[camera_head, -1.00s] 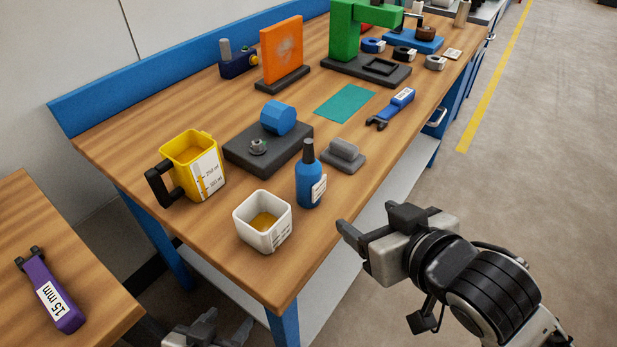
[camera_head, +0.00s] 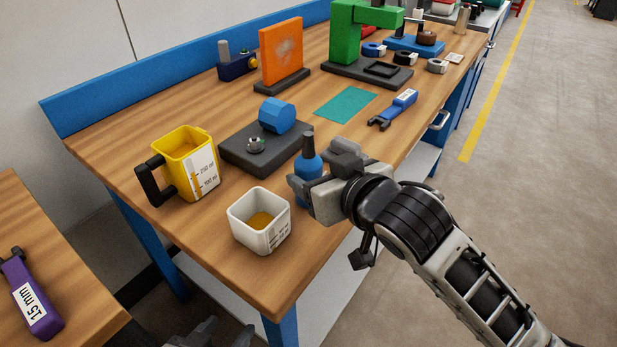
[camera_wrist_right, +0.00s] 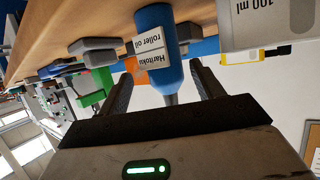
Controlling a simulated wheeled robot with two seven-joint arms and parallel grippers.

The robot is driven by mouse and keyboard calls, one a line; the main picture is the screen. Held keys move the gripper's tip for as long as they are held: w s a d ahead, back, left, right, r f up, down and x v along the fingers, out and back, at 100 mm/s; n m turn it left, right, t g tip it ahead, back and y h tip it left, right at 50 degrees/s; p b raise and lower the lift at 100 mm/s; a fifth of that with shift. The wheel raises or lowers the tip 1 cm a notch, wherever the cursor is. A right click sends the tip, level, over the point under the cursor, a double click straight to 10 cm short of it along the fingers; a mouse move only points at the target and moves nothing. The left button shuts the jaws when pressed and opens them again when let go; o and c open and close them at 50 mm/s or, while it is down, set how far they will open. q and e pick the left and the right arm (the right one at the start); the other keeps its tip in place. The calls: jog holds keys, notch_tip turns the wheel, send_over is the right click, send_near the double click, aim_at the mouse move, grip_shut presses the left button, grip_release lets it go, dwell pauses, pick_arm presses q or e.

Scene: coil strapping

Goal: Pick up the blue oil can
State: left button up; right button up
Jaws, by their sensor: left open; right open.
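The blue oil can (camera_head: 309,166) stands upright on the wooden bench, with a dark nozzle. My right gripper (camera_head: 318,172) is open at the can, and its body hides much of the can's lower right side. In the right wrist view the can (camera_wrist_right: 157,40), labelled "Haritoku roller oil", reaches between the two open fingers of the right gripper (camera_wrist_right: 160,90). I cannot tell whether the fingers touch it. My left gripper (camera_head: 210,335) is partly visible at the bottom edge of the head view, open and below the bench top.
A white square cup (camera_head: 245,215) with amber liquid stands close left of the can. A yellow measuring jug (camera_head: 190,155) and a dark block with a blue hexagonal piece (camera_head: 277,115) stand behind. A purple 15 mm tool (camera_head: 30,300) lies on the left table.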

aim_at(303, 165)
jog(key=x, duration=0.5)
jog(key=shift+a+r, duration=0.15)
jog(key=shift+a, duration=0.2)
jog(key=shift+s, duration=0.1)
jog(key=c, duration=1.2)
jog(key=shift+r, duration=0.1)
